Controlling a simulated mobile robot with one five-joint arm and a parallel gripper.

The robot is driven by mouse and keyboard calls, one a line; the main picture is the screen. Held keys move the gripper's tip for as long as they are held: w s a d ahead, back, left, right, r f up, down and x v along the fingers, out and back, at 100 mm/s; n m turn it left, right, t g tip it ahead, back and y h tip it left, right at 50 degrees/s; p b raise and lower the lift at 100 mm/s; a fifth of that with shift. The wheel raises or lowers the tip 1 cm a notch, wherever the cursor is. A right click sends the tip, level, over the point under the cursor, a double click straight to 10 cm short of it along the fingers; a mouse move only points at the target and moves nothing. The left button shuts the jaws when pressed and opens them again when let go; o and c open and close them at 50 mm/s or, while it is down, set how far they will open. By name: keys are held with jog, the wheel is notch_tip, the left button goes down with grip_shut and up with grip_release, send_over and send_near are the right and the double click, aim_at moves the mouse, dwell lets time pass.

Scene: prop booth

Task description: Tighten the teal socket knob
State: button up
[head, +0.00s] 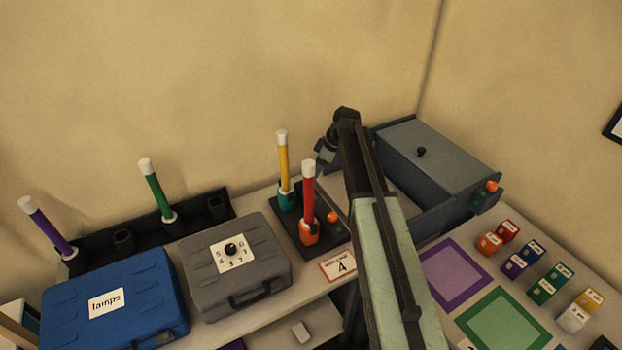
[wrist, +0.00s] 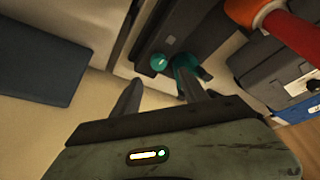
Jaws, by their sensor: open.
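The teal socket (head: 287,199) stands on a dark base (head: 292,232) and holds an upright yellow stick (head: 283,160) with a white tip. In the wrist view, a round teal knob (wrist: 158,62) shows beside the teal socket (wrist: 187,75), which is partly behind a finger. I cannot make out the knob in the head view. My gripper (head: 325,155) is behind and to the right of the yellow stick. In the wrist view my gripper (wrist: 161,78) is open, with the knob just beyond and between its fingertips. No contact is visible.
An orange socket (head: 309,234) with a red stick (head: 308,188) stands in front, with an orange knob (head: 333,216) close by. A grey case (head: 265,280) and blue case (head: 145,320) are left. A dark box (head: 440,160) stands right. Several small blocks lie further right.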

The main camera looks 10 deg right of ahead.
jog(key=b+x, duration=0.7)
jog(key=shift+w+d+f, duration=0.1)
jog(key=shift+d+f, duration=0.05)
jog(key=shift+f, duration=0.35)
jog(key=shift+r, duration=0.15)
